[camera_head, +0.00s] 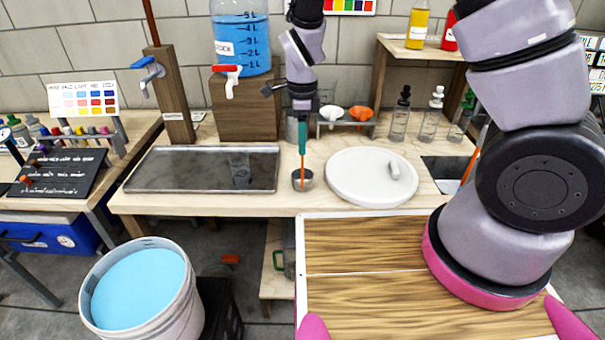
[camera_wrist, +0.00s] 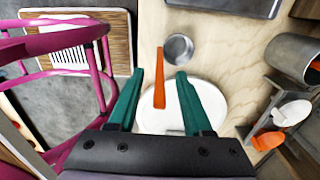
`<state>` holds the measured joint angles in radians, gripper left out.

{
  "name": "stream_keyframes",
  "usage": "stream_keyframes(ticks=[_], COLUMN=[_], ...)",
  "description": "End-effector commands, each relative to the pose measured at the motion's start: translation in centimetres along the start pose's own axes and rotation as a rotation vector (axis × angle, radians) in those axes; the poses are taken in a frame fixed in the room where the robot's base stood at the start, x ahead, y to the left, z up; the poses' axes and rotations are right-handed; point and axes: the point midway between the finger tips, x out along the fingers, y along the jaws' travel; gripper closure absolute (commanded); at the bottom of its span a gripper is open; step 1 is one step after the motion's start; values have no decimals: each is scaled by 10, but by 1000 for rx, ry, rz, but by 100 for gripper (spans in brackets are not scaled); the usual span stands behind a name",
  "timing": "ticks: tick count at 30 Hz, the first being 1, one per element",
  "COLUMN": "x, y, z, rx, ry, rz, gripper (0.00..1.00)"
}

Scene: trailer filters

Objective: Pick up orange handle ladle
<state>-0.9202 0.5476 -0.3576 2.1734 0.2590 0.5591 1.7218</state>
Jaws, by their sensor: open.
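The orange handle ladle (camera_head: 302,181) stands on the wooden counter, its small metal cup at the bottom and its thin orange handle upright. My gripper (camera_head: 302,150) is above the cup, pointing down, with its teal fingers around the handle's height. In the wrist view the orange handle (camera_wrist: 159,85) lies between the two parted teal fingers of my gripper (camera_wrist: 160,73), with gaps visible on both sides. The metal cup (camera_wrist: 179,48) shows just beyond the fingertips. The fingers are open and hold nothing. In the head view the fingers hide the handle's upper part.
A round white board (camera_head: 350,190) lies close right of the ladle. A rack with a white funnel (camera_head: 330,113) and an orange funnel (camera_head: 361,113) stands behind. A blue water tank (camera_head: 241,40) is at the back.

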Motion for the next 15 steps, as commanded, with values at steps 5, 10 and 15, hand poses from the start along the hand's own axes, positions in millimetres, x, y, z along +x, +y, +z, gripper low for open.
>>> stream_keyframes(ticks=[5, 10, 15], x=[13, 13, 13], y=[0, 0, 0], z=[0, 0, 0], rx=[0, 0, 0], ry=[0, -1, -1], rz=[0, 0, 0], gripper=[50, 50, 100])
